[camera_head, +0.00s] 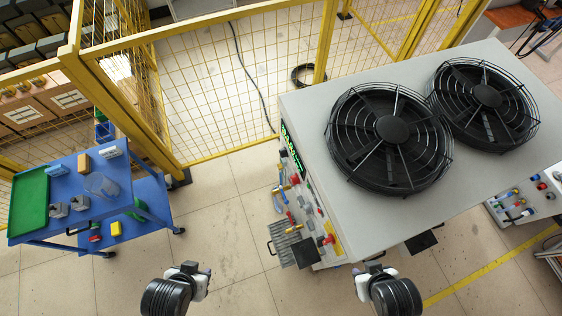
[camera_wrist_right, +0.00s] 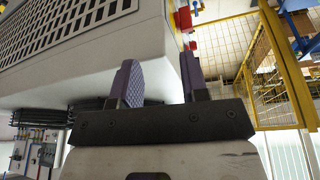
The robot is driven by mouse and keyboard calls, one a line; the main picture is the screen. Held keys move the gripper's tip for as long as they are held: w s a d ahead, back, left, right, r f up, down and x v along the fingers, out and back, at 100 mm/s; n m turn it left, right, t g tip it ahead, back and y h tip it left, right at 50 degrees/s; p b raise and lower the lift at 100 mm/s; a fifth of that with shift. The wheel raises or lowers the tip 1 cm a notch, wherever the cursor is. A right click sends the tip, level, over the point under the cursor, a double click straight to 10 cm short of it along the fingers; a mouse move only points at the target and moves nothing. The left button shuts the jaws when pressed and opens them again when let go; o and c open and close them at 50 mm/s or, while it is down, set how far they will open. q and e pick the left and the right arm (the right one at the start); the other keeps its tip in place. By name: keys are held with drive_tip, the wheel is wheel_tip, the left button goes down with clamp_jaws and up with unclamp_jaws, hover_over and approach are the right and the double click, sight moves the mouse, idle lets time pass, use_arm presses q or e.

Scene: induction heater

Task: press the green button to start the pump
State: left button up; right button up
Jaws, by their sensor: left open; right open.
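The induction heater (camera_head: 310,110) is a large grey cabinet with two black fans on top. Its control side (camera_head: 305,205), at the left in the head view, carries a green-lit display (camera_head: 292,150) and several small coloured parts. I cannot make out a green button among them. My left gripper (camera_head: 190,270) is open and empty over the floor, left of and apart from the heater. My right gripper (camera_head: 373,268) is open and empty in front of the cabinet's lower edge. In the right wrist view its two purple fingers (camera_wrist_right: 160,82) are apart, with the grey cabinet (camera_wrist_right: 110,70) behind.
A blue cart (camera_head: 75,200) with a green tray (camera_head: 28,200) and a clear beaker (camera_head: 100,185) stands at the left. Yellow mesh fencing (camera_head: 230,90) runs behind. A second panel with coloured controls (camera_head: 520,203) is at the right. The tiled floor between cart and heater is free.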

clamp_jaws()
drive_tip(key=shift+a, duration=0.1)
idle(0.3)
idle(1.1)
